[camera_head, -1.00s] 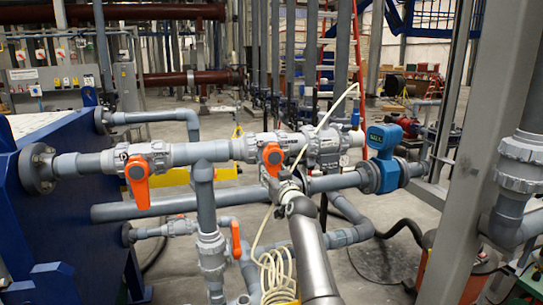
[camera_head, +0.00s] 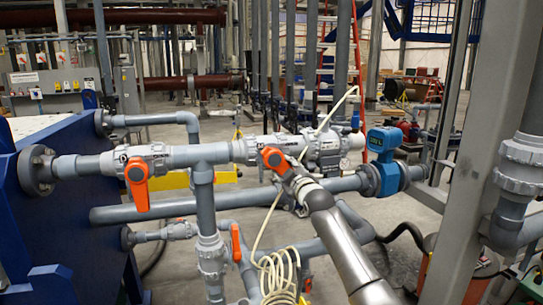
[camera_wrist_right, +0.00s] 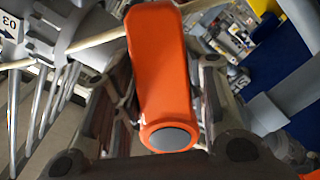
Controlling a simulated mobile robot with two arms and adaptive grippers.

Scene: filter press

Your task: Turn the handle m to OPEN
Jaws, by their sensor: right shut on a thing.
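An orange valve handle (camera_head: 274,158) sits on the upper grey pipe, right of centre in the head view; it now slants down to the right. My right gripper (camera_head: 290,176) is shut on its lower end. In the right wrist view the orange handle (camera_wrist_right: 160,70) fills the space between the two dark fingers of my right gripper (camera_wrist_right: 163,90). A second orange handle (camera_head: 137,185) hangs straight down on the same pipe to the left. No letter m is readable on either handle. My left gripper is not in view.
A small orange handle (camera_head: 236,243) stands on a lower pipe. A blue flow meter (camera_head: 385,160) is right of the gripper. A pale coiled hose (camera_head: 278,270) hangs below, its line passing close to my gripper. A grey column (camera_head: 457,170) rises at the right.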

